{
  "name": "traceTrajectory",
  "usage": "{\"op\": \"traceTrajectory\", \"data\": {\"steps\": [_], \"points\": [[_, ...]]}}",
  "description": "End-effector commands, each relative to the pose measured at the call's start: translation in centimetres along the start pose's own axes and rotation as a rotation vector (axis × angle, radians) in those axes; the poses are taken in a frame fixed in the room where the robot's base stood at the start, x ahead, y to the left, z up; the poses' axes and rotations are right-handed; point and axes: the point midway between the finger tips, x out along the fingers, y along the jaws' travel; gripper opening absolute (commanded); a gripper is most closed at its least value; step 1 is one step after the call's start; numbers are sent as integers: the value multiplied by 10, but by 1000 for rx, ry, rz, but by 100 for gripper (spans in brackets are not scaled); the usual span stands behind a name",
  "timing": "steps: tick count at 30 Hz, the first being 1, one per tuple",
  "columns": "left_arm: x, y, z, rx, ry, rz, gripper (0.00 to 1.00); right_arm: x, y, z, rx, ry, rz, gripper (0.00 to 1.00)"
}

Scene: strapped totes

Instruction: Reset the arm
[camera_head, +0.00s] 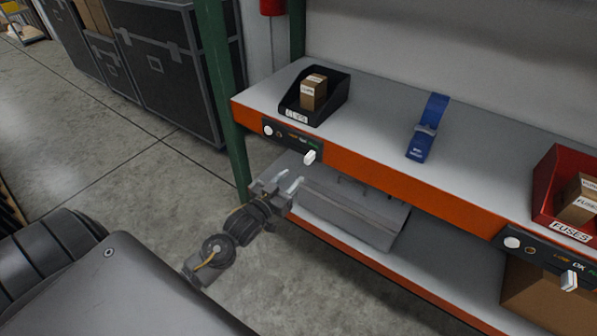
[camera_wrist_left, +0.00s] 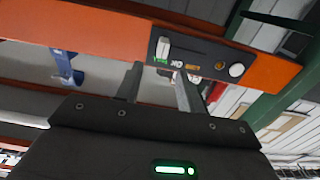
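My left arm reaches in from the lower left in the head view. Its gripper (camera_head: 284,184) is in front of the orange shelf edge, just below and left of the black switch panel (camera_head: 280,137) with a white lever (camera_head: 310,157). The two fingers are apart with nothing seen between them. In the left wrist view the gripper (camera_wrist_left: 158,88) also shows spread fingers, with the panel (camera_wrist_left: 207,57) and its white lever (camera_wrist_left: 163,47) beyond them. The fingers appear clear of the lever. My right gripper is not in view.
The shelf (camera_head: 385,120) holds a black bin (camera_head: 330,105) marked CLIPS, a blue strap piece (camera_head: 421,145) and a red bin (camera_head: 545,185) marked FUSES. A grey tote (camera_head: 350,213) stands on the lower shelf. A green post (camera_head: 222,90) rises at left. Black cases (camera_head: 165,70) stand behind.

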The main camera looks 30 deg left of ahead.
Motion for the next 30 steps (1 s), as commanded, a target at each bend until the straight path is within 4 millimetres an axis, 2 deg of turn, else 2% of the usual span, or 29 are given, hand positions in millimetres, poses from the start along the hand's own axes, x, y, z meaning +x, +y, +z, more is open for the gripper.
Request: {"op": "traceTrajectory", "data": {"steps": [3,6,25,28,29,30], "points": [[-13,0,1,0,-1,0,38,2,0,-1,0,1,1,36],[-18,0,0,0,0,0,38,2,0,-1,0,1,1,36],[-19,0,2,34,-6,0,38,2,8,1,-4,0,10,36],[-19,-8,37,75,-81,-13,38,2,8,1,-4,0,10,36],[-20,-11,53,86,-114,-18,38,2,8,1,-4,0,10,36],[-22,-15,78,102,-167,-25,38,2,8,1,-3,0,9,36]]}}
